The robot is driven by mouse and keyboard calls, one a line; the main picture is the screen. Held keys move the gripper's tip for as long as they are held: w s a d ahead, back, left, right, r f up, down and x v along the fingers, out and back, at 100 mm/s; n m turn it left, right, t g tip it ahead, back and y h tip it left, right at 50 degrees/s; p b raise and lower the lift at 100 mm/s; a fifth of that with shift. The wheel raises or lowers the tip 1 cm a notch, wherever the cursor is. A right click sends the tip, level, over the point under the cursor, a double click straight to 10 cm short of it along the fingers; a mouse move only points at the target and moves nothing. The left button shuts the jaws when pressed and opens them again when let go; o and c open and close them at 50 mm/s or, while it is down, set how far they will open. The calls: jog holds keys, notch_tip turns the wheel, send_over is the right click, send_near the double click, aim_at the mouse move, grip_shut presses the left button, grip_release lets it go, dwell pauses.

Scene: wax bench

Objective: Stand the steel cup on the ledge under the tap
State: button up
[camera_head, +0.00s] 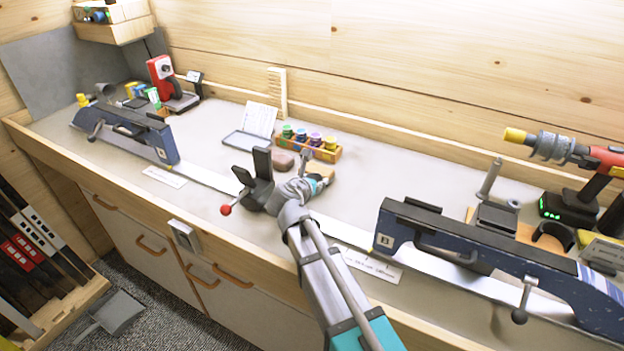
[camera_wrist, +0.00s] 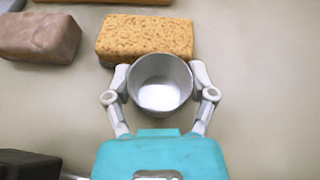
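The steel cup (camera_wrist: 161,84) is a plain grey open cup, seen from above in the wrist view with its empty inside showing. My gripper (camera_wrist: 161,78) has one finger on each side of it, and both fingers appear to touch its wall. In the head view my gripper (camera_head: 308,182) is low over the middle of the bench, and I cannot make out the cup there. A tan cork-like block (camera_wrist: 148,38) lies just beyond the cup. I cannot pick out the tap or its ledge in either view.
A brown block (camera_wrist: 38,36) lies left of the tan one. A rack of coloured bottles (camera_head: 325,153) stands behind my gripper. Dark blue vises stand left (camera_head: 125,132) and right (camera_head: 480,255). A red device (camera_head: 160,70) stands at the back left.

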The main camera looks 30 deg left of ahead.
jog(key=o, duration=0.3)
jog(key=shift+r, duration=0.15)
jog(key=shift+r, duration=0.1)
jog(key=p+v, duration=0.4)
jog(key=v, duration=0.6)
jog(key=shift+s+d+r, duration=0.15)
jog(key=shift+s+r, duration=0.05)
jog(key=shift+s, duration=0.1)
jog(key=shift+s+r+p, duration=0.15)
jog(key=shift+s+p, duration=0.3)
jog(key=shift+s, duration=0.15)
